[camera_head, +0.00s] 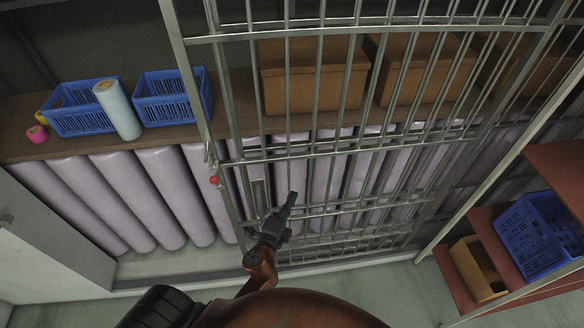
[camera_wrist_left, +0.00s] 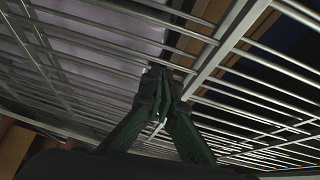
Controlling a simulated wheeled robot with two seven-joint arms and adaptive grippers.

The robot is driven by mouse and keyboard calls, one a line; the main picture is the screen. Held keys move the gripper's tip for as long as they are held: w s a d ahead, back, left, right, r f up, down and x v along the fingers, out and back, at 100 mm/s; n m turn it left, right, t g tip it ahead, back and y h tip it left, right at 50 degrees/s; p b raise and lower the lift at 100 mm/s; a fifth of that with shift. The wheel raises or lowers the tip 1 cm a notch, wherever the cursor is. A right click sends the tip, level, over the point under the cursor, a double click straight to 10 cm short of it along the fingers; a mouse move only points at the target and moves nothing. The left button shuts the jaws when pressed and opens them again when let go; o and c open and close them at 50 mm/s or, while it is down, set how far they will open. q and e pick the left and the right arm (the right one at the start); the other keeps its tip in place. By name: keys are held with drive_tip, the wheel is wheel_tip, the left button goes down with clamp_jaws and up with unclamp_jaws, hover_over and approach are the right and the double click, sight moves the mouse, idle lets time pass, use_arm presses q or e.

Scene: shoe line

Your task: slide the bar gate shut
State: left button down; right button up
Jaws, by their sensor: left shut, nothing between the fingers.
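The bar gate (camera_head: 322,162) is a grey metal frame with upright bars and several cross rails. It covers the middle and right of the shelving, and the left part is uncovered. My left gripper (camera_head: 291,198) is at the lower left part of the gate, shut and empty. In the left wrist view its fingertips (camera_wrist_left: 160,72) are together close to the bars (camera_wrist_left: 225,45); I cannot tell whether they touch them. A small red knob (camera_head: 214,180) is on the gate's left upright. My right gripper is not in view.
Behind the gate stand lilac rolls (camera_head: 167,185) and a shelf with cardboard boxes (camera_head: 310,85). Blue crates (camera_head: 180,105) and a pale roll (camera_head: 117,110) stand uncovered at the left. A white panel (camera_head: 50,245) is at the far left. A red rack (camera_head: 555,165) is at the right.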

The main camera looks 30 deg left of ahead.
use_arm(q)
drive_tip(key=w+a+r+p, duration=0.2)
drive_tip(key=w+a+r, duration=0.1)
drive_tip(key=w, duration=0.5)
drive_tip(key=shift+a+r+m+t+p, duration=0.3)
drive_tip(key=shift+a+r+t+p, duration=0.1)
drive_tip(key=shift+a, duration=0.25)
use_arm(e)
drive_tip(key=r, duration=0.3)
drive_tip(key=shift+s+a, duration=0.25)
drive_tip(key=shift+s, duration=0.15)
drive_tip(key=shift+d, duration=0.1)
